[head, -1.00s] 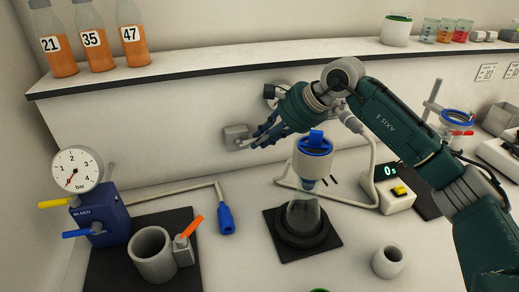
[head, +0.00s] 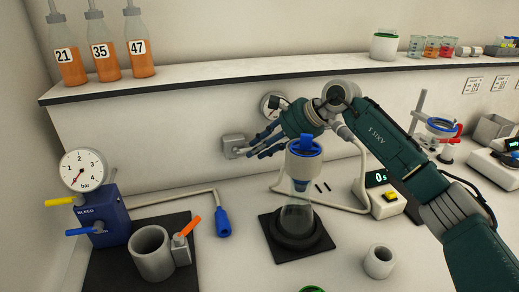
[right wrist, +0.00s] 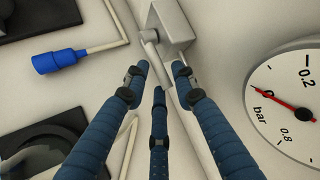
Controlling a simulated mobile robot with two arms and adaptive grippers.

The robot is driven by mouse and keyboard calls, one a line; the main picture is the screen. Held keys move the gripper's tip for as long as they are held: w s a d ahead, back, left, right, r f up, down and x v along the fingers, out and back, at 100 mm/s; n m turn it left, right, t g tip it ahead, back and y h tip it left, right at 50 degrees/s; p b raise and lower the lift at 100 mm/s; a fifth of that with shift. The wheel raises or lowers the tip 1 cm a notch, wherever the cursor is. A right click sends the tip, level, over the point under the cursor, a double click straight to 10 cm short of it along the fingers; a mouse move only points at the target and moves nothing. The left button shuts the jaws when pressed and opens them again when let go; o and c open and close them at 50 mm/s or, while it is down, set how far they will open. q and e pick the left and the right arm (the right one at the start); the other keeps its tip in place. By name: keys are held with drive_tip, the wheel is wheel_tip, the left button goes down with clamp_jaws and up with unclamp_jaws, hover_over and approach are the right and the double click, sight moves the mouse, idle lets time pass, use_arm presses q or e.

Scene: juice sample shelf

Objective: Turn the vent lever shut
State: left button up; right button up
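A grey box (head: 234,146) is fixed to the back wall under the shelf. The right wrist view shows the box (right wrist: 178,28) close up, with a pale grey lever (right wrist: 154,52) hanging from its pivot. My right gripper (head: 258,150) is just right of the box in the head view. In the right wrist view its blue fingers (right wrist: 160,70) are apart, with the lever's end between or just beyond the tips; contact cannot be told. An orange lever (head: 191,226) sits on a small valve beside a grey cup. My left gripper is out of view.
A flask with a blue-topped funnel (head: 305,160) stands below my right arm. A wall gauge (right wrist: 295,100) is close to the right of the fingers. A blue bleed unit (head: 102,220) with yellow and blue handles stands at left. The shelf edge (head: 210,88) runs above.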

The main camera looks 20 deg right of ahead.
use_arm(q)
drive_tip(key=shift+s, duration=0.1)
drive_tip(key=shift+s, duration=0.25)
use_arm(e)
drive_tip(key=v, duration=1.2)
